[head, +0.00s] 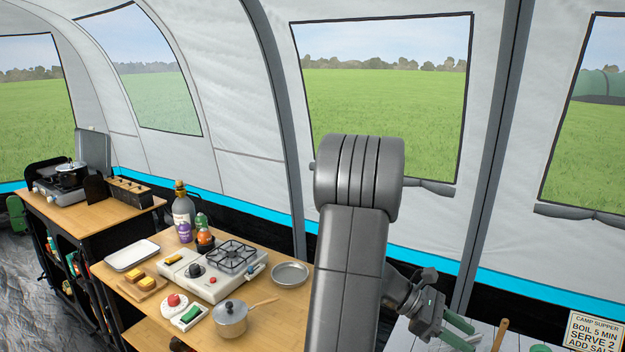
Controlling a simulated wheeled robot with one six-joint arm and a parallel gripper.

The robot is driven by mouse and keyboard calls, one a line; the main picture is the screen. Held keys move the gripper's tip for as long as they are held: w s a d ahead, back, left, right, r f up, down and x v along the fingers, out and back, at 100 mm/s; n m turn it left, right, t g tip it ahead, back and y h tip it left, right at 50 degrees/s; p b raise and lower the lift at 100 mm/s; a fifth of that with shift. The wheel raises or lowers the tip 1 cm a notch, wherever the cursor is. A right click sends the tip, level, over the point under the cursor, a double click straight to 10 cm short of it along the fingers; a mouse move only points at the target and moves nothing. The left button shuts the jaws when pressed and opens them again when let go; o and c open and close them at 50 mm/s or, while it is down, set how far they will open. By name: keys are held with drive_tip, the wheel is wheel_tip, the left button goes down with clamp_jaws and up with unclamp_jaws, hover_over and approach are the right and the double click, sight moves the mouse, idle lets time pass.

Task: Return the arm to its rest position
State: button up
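My arm (348,250) stands tall in the middle of the head view, folded over at its grey elbow joint. My gripper (460,333) hangs to the right of the arm, low in the picture, over or near a pale slatted table top. Its two green fingers are spread apart with nothing visible between them. Where its tips end relative to the table is hard to tell.
Left of my arm, a wooden table (270,335) bears a two-part stove (211,268), a pot (230,318), a metal plate (290,274), a white tray (132,255) and bottles (183,215). At right are a sign (594,333) and a wooden handle (500,335).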

drive_tip(key=shift+m+g+y, duration=0.3)
drive_tip(key=shift+m+g, duration=0.1)
drive_tip(key=shift+g, duration=0.2)
drive_tip(key=f+b, duration=0.1)
drive_tip(key=s+a+f+b, duration=0.1)
drive_tip(key=s+f+b, duration=0.1)
drive_tip(key=f, duration=0.1)
drive_tip(key=shift+s+a, duration=0.2)
drive_tip(key=shift+a, duration=0.05)
drive_tip(key=shift+a, duration=0.1)
